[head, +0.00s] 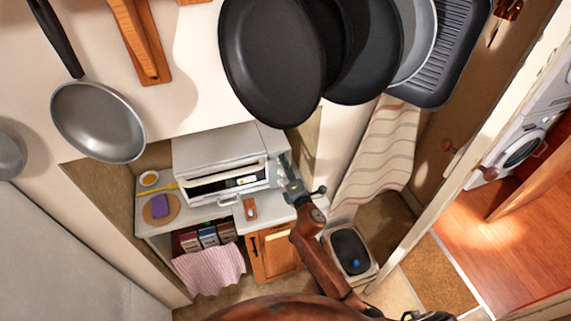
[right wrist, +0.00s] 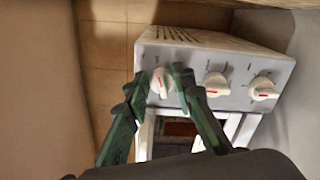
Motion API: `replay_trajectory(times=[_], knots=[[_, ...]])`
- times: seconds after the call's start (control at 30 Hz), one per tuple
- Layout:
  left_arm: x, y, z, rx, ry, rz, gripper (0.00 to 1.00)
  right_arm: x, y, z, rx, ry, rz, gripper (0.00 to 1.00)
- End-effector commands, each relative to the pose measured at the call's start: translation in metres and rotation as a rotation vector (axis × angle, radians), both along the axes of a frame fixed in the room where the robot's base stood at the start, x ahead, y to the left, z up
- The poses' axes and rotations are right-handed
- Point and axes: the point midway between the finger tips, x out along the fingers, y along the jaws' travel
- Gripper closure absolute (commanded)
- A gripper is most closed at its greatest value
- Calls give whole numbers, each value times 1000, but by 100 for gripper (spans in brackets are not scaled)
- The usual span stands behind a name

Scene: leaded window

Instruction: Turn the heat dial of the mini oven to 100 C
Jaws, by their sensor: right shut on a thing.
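The white mini oven (head: 218,150) stands on the counter in the head view, its front with a window and handle facing me. In the right wrist view, the oven panel (right wrist: 215,62) carries a row of three white dials with red marks. My right gripper (head: 285,165) is at the oven's right end. In the right wrist view, my right gripper (right wrist: 160,78) has its green-and-black fingers on either side of the leftmost dial (right wrist: 160,86), shut on it. The middle dial (right wrist: 216,84) and the right dial (right wrist: 263,89) are free. The scale markings are too small to read. My left gripper is not in view.
Dark pans (head: 270,60) hang above the oven. A striped cloth (head: 378,155) hangs to the right. A round board with a purple sponge (head: 159,206) lies left of the oven, and a small wooden item (head: 250,209) lies in front. Boxes (head: 208,237) fill the shelf below.

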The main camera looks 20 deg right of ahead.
Motion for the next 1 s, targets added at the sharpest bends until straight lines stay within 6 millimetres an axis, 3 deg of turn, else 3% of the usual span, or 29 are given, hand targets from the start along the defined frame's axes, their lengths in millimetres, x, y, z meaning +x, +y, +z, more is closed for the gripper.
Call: replay_trajectory(times=[0.07,0.1,0.3,0.67,0.77,1.0], knots=[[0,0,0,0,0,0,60,0,1,-2,0,3,1,100],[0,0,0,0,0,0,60,0,1,-2,0,3,1,74],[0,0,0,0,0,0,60,0,1,-1,-1,1,1,60],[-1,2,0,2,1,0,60,-4,0,-1,-2,1,0,59],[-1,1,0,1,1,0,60,-16,-1,-2,-2,1,-2,59],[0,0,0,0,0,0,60,-65,-2,-2,-1,3,0,59]])
